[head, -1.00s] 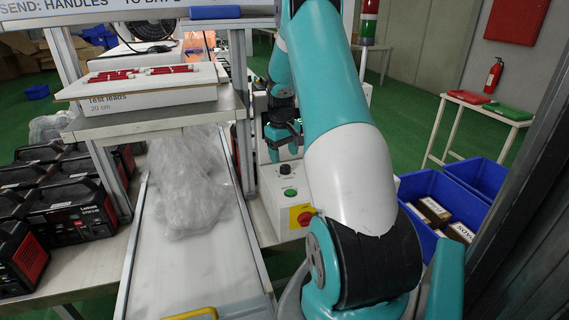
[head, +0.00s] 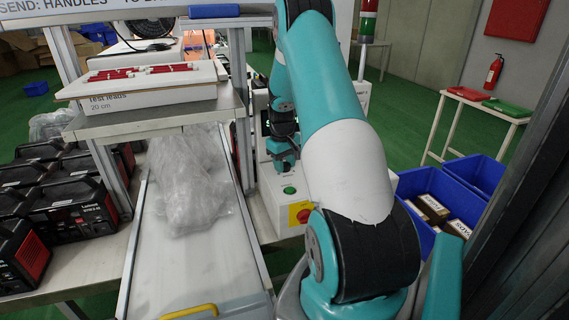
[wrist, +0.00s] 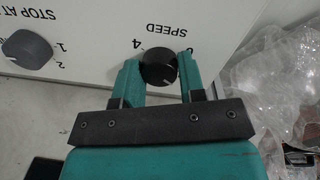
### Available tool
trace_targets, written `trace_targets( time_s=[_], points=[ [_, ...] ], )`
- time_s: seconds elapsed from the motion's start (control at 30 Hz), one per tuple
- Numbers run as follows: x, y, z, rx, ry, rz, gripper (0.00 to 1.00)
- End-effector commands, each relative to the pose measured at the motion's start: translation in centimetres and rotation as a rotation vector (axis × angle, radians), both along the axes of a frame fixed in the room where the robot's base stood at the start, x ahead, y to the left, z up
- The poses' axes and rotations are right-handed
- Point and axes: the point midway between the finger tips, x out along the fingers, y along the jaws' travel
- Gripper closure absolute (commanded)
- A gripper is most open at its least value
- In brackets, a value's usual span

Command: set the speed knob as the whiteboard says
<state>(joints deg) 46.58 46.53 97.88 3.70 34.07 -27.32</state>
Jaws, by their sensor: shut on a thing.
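The speed knob (wrist: 158,67), dark and round, sits under the upside-down word SPEED in the wrist view. A 4 is printed at its upper left; a mark at its upper right is partly hidden by a finger. A small pale line shows on the knob's lower right. My gripper (wrist: 158,72) is shut on the knob, with one teal finger on each side. In the head view my gripper (head: 285,164) is down at the white control box (head: 262,183) and hides the knob. The overhead board (head: 85,12) shows only a cut-off line beginning SEND: HANDLES; no speed setting is readable.
A STOP AT knob (wrist: 28,50) stands left of the speed knob in the wrist view. A green button (head: 289,190) and a red-and-yellow switch (head: 302,213) are on the box's near side. Clear plastic wrap (head: 190,180) lies on the conveyor to the left.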

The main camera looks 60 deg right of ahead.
Motion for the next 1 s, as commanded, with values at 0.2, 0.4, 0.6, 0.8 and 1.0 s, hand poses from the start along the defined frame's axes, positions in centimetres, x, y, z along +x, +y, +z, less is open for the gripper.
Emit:
trace_targets(
  time_s=[0.2, 0.4, 0.6, 0.8, 1.0],
  points=[
    [0.01, 0.01, 0.04, 0.0, 0.001, -0.034, 0.87],
    [0.05, 0.01, 0.06, 0.0, 0.001, -0.137, 0.87],
    [0.08, 0.01, 0.06, -0.001, 0.001, -0.307, 0.87],
    [0.1, 0.0, 0.07, -0.001, 0.001, -0.497, 0.87],
    [0.15, -0.04, 0.09, -0.001, -0.001, -0.681, 0.87]
  ],
)
